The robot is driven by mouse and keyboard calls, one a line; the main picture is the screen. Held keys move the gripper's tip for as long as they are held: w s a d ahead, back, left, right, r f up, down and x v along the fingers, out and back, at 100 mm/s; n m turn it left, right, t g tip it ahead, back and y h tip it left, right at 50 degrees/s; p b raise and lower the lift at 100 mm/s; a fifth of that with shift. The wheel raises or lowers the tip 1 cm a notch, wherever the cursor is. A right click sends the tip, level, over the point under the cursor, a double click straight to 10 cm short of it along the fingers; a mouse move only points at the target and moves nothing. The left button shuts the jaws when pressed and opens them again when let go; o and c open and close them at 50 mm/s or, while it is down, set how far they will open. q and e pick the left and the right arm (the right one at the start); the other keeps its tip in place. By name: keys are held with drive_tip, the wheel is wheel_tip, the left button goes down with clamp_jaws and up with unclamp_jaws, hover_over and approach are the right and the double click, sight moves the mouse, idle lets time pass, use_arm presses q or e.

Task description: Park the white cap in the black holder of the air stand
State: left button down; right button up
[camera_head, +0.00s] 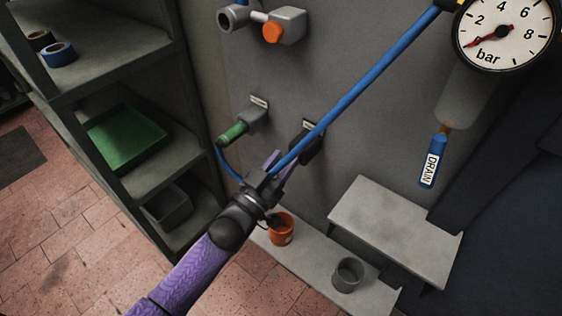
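I cannot make out the white cap in this view. A black holder (309,146) with a small white label above it is fixed to the grey stand wall (375,110), partly hidden by the blue hose. My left gripper (277,165) comes in from the lower left, with its purple finger parts close to the holder and the hose. Whether the fingers touch the holder or grasp anything is hidden. My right gripper is not in view.
The blue hose (365,75) crosses diagonally up to a pressure gauge (505,30). A green-handled fitting (232,133) is left of the holder. An orange cup (281,229) and grey cup (347,274) stand on the lower ledge. A grey step (395,225) is at right, shelves (105,75) at left.

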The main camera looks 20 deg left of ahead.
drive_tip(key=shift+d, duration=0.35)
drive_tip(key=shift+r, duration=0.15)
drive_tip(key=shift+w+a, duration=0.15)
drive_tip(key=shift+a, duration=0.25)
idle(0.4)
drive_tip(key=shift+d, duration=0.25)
use_arm(q)
drive_tip(key=shift+w+d, duration=0.15)
drive_tip(key=shift+w, duration=0.25)
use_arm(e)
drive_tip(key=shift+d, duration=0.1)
use_arm(q)
drive_tip(key=shift+c, duration=1.2)
unclamp_jaws()
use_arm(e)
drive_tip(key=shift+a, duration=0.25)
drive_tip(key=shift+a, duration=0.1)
